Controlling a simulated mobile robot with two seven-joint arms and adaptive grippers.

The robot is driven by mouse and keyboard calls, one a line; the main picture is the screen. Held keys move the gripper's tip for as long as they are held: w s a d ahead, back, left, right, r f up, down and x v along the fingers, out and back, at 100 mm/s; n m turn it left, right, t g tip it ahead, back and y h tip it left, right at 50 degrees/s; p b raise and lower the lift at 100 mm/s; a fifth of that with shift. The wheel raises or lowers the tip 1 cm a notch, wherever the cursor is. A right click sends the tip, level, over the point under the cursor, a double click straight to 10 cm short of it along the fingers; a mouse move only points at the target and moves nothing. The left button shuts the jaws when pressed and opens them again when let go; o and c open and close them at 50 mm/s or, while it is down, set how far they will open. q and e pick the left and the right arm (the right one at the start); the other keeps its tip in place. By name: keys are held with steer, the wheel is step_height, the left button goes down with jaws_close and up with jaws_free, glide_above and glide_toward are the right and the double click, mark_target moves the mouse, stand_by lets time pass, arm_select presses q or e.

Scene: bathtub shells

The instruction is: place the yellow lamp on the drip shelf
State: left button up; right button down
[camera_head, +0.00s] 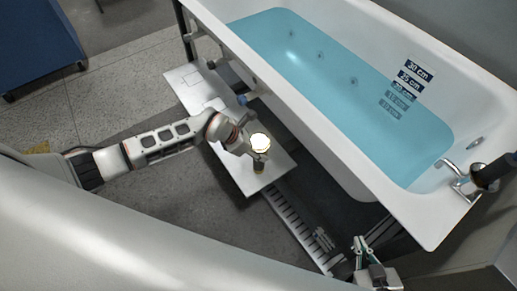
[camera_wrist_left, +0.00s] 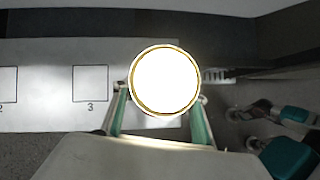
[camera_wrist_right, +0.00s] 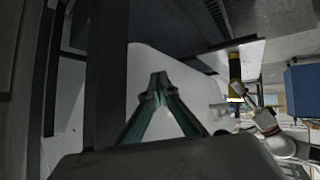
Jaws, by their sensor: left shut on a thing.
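The yellow lamp (camera_head: 260,142) shows its round lit top at my left gripper. The left wrist view looks down on that glowing disc (camera_wrist_left: 165,80), between the two fingers. My left gripper (camera_head: 256,157) is shut on the lamp, over the near right end of a white panel (camera_head: 235,176). The lamp's yellow side (camera_wrist_right: 235,68) shows in the right wrist view. A slotted strip (camera_head: 287,214), which looks like the drip shelf, runs beside the tub, right of the panel. My right gripper (camera_head: 362,243) is shut and empty near the strip's near end; its fingertips meet (camera_wrist_right: 158,80).
The white bathtub (camera_head: 375,182) with blue water stands along the right side, its rim above the panel and strip. The panel bears numbered squares (camera_wrist_left: 90,83). A tap (camera_head: 460,180) is at the tub's right end. A blue box-like unit (camera_head: 35,45) stands far left; grey floor is between.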

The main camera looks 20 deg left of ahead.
arm_select(q)
steer(key=o, duration=1.6)
steer(key=shift+f, duration=0.1)
